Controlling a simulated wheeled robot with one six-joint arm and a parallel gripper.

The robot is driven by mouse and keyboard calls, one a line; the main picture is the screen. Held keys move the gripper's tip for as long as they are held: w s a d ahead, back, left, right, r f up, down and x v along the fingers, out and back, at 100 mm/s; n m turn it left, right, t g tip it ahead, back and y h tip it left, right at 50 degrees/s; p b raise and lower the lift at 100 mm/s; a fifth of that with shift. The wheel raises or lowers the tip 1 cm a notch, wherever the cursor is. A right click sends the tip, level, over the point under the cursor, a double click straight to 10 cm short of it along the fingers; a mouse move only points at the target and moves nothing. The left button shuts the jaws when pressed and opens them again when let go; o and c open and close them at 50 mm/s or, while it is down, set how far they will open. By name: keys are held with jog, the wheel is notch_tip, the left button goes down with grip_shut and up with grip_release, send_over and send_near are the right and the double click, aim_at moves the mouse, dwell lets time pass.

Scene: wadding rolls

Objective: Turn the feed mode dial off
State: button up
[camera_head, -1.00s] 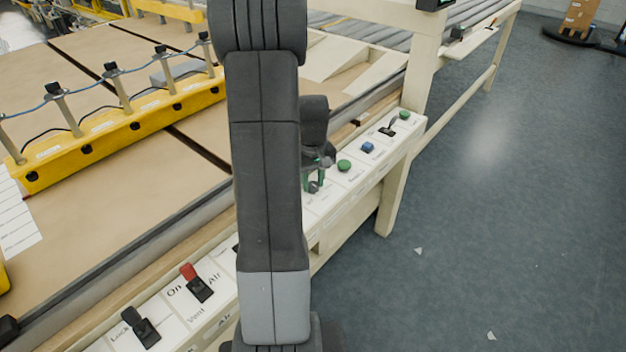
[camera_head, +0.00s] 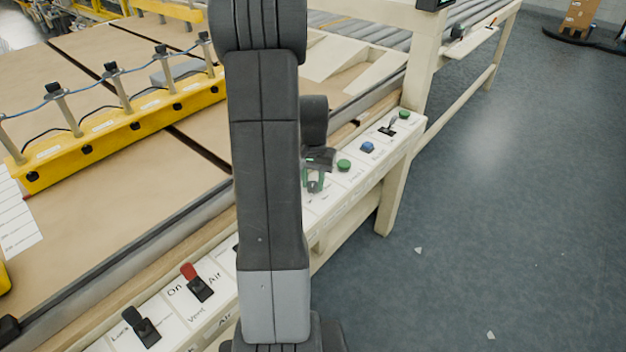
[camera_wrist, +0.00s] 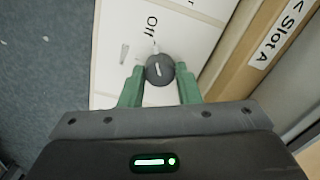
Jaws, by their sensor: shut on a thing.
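The feed mode dial (camera_wrist: 159,69) is a dark round knob with a pale pointer line, on a white control panel (camera_wrist: 112,40). The word "Off" is printed on the panel above it in the wrist view. My gripper (camera_wrist: 160,84) has its green fingers on both sides of the dial and is shut on it. In the head view my gripper (camera_head: 314,182) is down at the panel, partly hidden behind my arm, and the dial cannot be made out there.
Green buttons (camera_head: 344,165), a blue button (camera_head: 367,147) and a black lever (camera_head: 388,128) sit farther along the panel. A red-tipped switch (camera_head: 197,282) and a black switch (camera_head: 141,327) are nearer. Open floor (camera_head: 500,220) lies to the right.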

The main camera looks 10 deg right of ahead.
aim_at(313, 184)
dwell(0.5)
jog(key=o, duration=1)
jog(key=shift+c, duration=0.2)
notch_tip(313, 184, up, 14)
jog(key=shift+p, duration=0.35)
jog(key=shift+f, duration=0.1)
notch_tip(313, 184, down, 14)
jog(key=shift+r+b, duration=0.1)
jog(key=shift+b, duration=0.25)
